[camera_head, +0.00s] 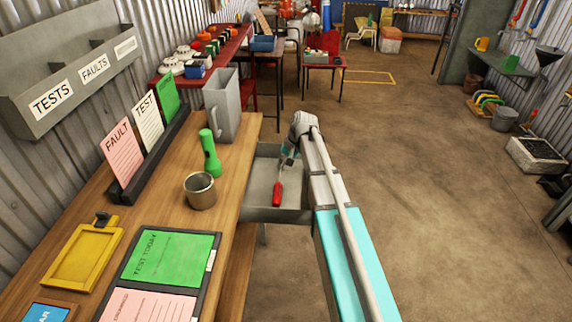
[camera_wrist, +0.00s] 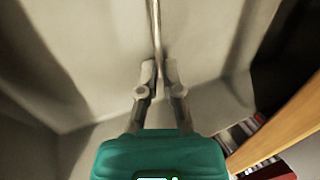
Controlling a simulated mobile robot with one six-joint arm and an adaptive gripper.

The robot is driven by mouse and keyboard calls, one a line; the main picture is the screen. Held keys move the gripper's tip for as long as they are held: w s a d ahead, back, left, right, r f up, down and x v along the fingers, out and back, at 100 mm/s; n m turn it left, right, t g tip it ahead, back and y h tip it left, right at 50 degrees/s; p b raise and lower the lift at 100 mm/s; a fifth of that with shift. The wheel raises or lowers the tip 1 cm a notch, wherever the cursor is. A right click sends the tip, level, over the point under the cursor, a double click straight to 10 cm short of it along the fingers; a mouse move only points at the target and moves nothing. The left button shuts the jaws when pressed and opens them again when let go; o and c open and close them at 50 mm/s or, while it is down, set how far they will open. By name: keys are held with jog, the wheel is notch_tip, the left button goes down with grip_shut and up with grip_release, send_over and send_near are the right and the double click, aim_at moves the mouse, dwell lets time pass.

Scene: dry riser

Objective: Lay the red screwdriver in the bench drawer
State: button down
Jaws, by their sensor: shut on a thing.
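The red screwdriver (camera_head: 277,193) is at the open bench drawer, its red handle towards the front wall. My gripper (camera_head: 289,157) is over the drawer and shut on the screwdriver's shaft. In the wrist view my gripper (camera_wrist: 158,74) closes around the thin metal shaft (camera_wrist: 156,30), which runs up out of the picture; the handle is out of that view. The bench drawer (camera_head: 262,170) is grey, pulled out from the bench's right side, and looks otherwise empty. I cannot tell whether the screwdriver touches the drawer floor.
Open floor (camera_head: 440,200) spreads to the right.

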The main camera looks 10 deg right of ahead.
jog(key=c, duration=0.7)
grip_release()
jog(key=shift+r, duration=0.1)
